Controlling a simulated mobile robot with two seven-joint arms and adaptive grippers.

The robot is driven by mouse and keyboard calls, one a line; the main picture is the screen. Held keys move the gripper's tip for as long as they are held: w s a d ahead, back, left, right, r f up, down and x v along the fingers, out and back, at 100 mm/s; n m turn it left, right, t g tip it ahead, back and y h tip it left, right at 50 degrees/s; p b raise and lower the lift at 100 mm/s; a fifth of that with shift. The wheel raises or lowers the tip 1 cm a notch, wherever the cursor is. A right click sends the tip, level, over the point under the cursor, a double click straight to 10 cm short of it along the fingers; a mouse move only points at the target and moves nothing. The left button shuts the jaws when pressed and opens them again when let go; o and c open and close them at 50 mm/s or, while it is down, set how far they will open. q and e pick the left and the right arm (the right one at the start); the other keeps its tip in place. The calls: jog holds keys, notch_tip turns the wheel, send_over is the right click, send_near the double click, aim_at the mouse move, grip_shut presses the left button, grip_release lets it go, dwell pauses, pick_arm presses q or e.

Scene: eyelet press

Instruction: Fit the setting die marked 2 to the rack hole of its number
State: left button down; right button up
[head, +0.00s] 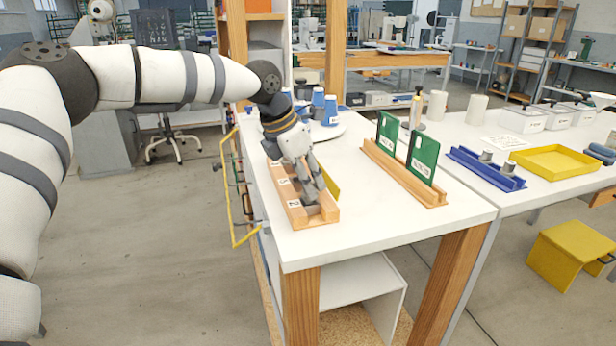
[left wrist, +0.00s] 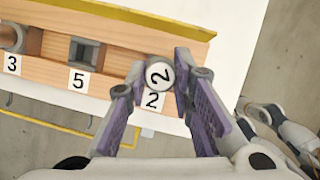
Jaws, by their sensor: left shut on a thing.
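The setting die marked 2 (left wrist: 159,74) is a grey round piece with a black 2 on its pale top. My left gripper (left wrist: 160,85) is shut on it, one finger on each side. It also shows in the head view (head: 312,192), pointing down at the near end of the wooden rack (head: 322,219). In the left wrist view the die is over the rack (left wrist: 121,62) just behind the label 2 (left wrist: 152,100). The die and fingers hide the hole there, so I cannot tell how deep the die sits.
Beside it are label 5 (left wrist: 79,81) with a grey square-sided fitting (left wrist: 85,50), and label 3 (left wrist: 12,64) with a round piece (left wrist: 12,37). Blue cups (head: 330,110) stand behind the rack. Green boards (head: 422,156) stand to its right. The near tabletop is clear.

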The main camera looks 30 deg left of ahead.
pick_arm(q)
jog(key=shift+f, duration=0.6)
jog(key=c, duration=1.3)
grip_release()
jog(key=shift+r, duration=0.1)
jog(key=shift+r, duration=2.45)
